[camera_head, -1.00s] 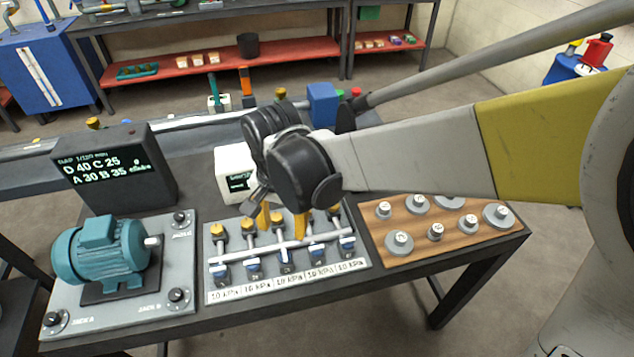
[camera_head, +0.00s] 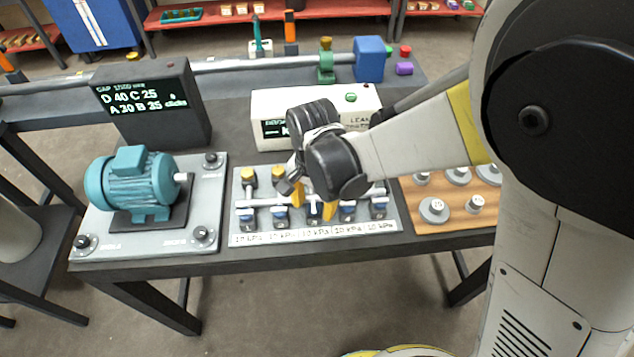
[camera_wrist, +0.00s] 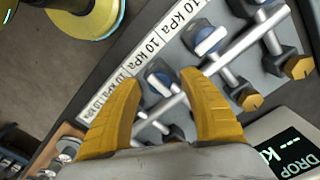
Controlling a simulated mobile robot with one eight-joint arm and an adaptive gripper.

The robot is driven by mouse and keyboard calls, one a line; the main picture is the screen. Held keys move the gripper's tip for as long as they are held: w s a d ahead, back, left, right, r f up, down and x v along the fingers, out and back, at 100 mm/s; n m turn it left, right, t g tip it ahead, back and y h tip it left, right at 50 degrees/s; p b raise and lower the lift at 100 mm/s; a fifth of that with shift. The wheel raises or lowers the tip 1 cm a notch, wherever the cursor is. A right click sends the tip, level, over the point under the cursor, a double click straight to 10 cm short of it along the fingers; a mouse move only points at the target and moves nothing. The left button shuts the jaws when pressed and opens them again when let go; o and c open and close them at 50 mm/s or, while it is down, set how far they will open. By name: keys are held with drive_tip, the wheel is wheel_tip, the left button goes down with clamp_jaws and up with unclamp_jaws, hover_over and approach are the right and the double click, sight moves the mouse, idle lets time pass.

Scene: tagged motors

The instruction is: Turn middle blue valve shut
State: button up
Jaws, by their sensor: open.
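The valve rack (camera_head: 240,238) is a grey board with a white cross pipe and several blue valves along its front, above pressure labels. My gripper (camera_head: 313,207) hangs low over the rack's middle, with yellow fingers apart and pointing down. The middle blue valve (camera_head: 313,212) is partly hidden by the fingers. In the wrist view, a blue valve (camera_wrist: 160,79) with a pale handle lies in the gap between the open fingertips (camera_wrist: 160,76). Contact cannot be told. A neighbouring blue valve (camera_wrist: 206,40) is clear beyond the right finger.
A white leak display box (camera_head: 275,105) stands behind the rack. A teal motor (camera_head: 130,185) on a grey plate is to the left, with a dark display (camera_head: 150,95) behind it. A wooden board (camera_head: 480,212) with several weights is to the right.

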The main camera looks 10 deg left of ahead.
clamp_jaws()
idle(0.3)
drive_tip(key=n, duration=0.4)
drive_tip(key=shift+n, duration=0.4)
drive_tip(key=n, duration=0.4)
drive_tip(key=shift+n, duration=0.3)
drive_tip(key=n, duration=0.4)
drive_tip(key=shift+a, duration=0.1)
drive_tip(key=shift+n, duration=2.2)
